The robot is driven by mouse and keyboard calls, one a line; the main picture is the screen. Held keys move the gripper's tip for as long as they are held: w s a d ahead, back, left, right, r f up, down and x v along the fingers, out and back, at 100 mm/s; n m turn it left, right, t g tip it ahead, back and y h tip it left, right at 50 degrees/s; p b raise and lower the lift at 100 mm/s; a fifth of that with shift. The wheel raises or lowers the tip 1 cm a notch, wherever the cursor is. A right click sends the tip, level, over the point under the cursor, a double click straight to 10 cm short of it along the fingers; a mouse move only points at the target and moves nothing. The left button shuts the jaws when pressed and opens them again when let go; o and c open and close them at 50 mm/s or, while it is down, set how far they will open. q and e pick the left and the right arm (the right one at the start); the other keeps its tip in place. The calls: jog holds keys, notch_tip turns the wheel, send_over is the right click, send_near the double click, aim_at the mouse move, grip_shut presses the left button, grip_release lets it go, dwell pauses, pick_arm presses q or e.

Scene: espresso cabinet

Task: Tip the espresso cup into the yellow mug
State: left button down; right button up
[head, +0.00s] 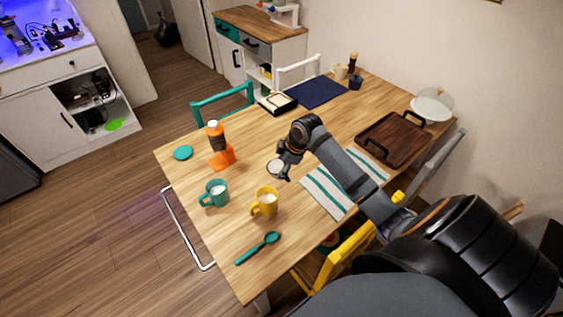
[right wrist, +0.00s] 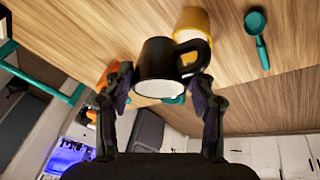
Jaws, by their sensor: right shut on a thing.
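The espresso cup is black outside with a white inside; it shows in the head view (head: 275,167) and large in the right wrist view (right wrist: 158,62). My right gripper (right wrist: 160,84) is shut on it, with one finger on each side, and holds it above the table. In the head view my right gripper (head: 284,166) is just behind the yellow mug (head: 262,209), a little to its right. The yellow mug stands upright on the table, pale inside. In the right wrist view the yellow mug (right wrist: 193,20) is partly hidden by the cup. My left gripper is not in view.
A teal mug (head: 217,194) stands left of the yellow mug, with an orange-based bottle (head: 220,150) behind it. A teal spoon (head: 257,248) lies in front. A striped cloth (head: 322,192) and a brown tray (head: 397,142) lie to the right. The table middle is mostly clear.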

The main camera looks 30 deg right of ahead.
jog(key=shift+s+a+r, duration=0.1)
jog(key=shift+a, duration=0.05)
jog(key=shift+f+y+b, duration=0.5)
jog(key=shift+f+b, duration=0.25)
jog(key=shift+f, duration=0.15)
jog(key=shift+f+y+b, duration=0.75)
jog(key=shift+y, duration=0.05)
